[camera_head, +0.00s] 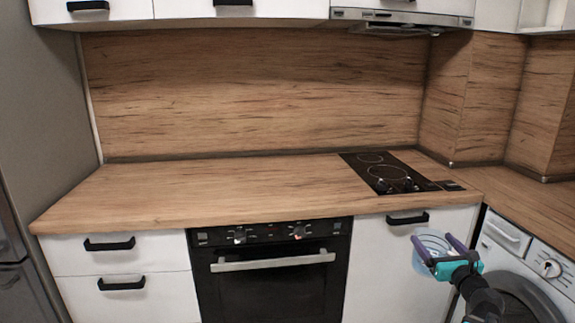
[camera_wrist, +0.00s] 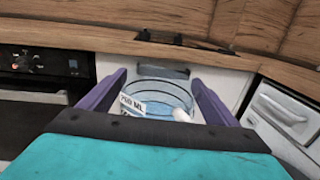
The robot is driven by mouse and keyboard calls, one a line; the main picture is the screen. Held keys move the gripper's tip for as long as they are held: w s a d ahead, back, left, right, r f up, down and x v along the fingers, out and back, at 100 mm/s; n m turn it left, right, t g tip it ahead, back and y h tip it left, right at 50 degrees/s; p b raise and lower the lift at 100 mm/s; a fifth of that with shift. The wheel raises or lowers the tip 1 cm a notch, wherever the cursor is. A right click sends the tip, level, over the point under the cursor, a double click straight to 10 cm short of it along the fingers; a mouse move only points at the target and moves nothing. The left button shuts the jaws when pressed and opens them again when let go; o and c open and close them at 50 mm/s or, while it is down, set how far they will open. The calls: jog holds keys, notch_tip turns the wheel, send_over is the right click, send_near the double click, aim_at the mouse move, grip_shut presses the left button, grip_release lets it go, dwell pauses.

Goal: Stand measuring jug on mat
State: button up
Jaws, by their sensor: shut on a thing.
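The measuring jug (camera_head: 427,240) is clear and bluish. My gripper (camera_head: 440,246), with purple fingers and a teal body, is shut on it at the lower right of the head view, in front of the white cabinet and below the counter edge. In the wrist view the jug (camera_wrist: 152,98) sits between the two purple fingers (camera_wrist: 158,100), with a white label of black lettering and its open rim facing up. Its lower part is hidden by my gripper's body. I see no mat in either view.
The wooden counter (camera_head: 220,190) is bare left of the black hob (camera_head: 390,172). An oven (camera_head: 270,270) is below it. A washing machine (camera_head: 520,260) stands at the right, close to my arm. A wooden splashback (camera_head: 250,95) closes the back.

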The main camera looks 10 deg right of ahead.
jog(key=w+a+f+n+y+p, duration=0.2)
jog(key=w+a+y, duration=0.1)
jog(key=a, duration=0.6)
jog(key=w+a+f+n+g+y+p, duration=0.1)
jog(key=w+a+n+y+p, duration=0.2)
jog(key=a, duration=0.6)
jog(key=w+a+f+n+y+p, duration=0.1)
jog(key=w+a+f+n+y, duration=0.2)
jog(key=a, duration=0.7)
jog(key=s+a+r+n+g+y+p, duration=0.1)
jog(key=s+a+r+n+g+y, duration=0.1)
jog(key=a, duration=0.6)
jog(key=s+a+r+n+g+y, duration=0.2)
jog(key=a+g+y, duration=0.2)
jog(key=a+y, duration=0.2)
jog(key=shift+s+a+n+y+p, duration=0.3)
jog(key=shift+s+a+p, duration=0.1)
jog(key=shift+a, duration=0.55)
jog(key=shift+s, duration=0.15)
